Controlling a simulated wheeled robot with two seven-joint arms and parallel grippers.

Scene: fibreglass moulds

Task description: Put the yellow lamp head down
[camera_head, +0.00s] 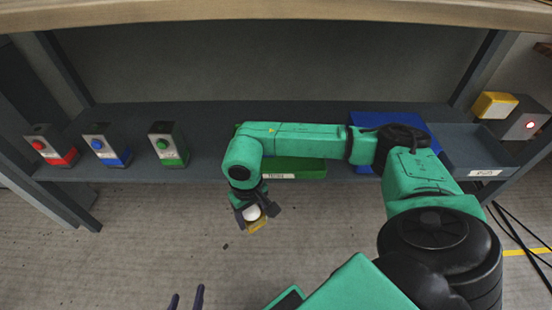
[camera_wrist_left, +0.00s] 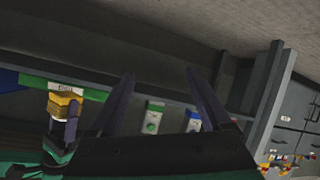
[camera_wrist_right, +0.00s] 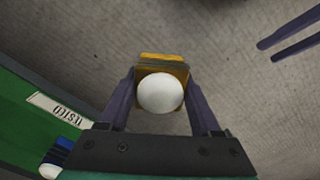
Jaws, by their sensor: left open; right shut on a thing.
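The yellow lamp head (camera_head: 256,224) has a white dome and is held in the air in front of the shelf. My right gripper (camera_head: 256,212) is shut on it. In the right wrist view the white dome of the lamp head (camera_wrist_right: 160,93) faces the camera between the two fingers, with yellow behind it. The lamp head (camera_wrist_left: 65,103) also shows in the left wrist view. My left gripper (camera_head: 186,298) is open and empty at the bottom of the head view. Its spread fingers show in the left wrist view (camera_wrist_left: 158,78).
A labelled green tray (camera_head: 312,169) lies on the shelf (camera_head: 215,115), partly behind my right arm. A blue-and-white item (camera_wrist_right: 66,145) shows in the green tray. Red (camera_head: 52,147), blue (camera_head: 107,146) and green (camera_head: 168,145) units stand left. A blue tray (camera_head: 365,119) and yellow-topped box (camera_head: 495,105) are right.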

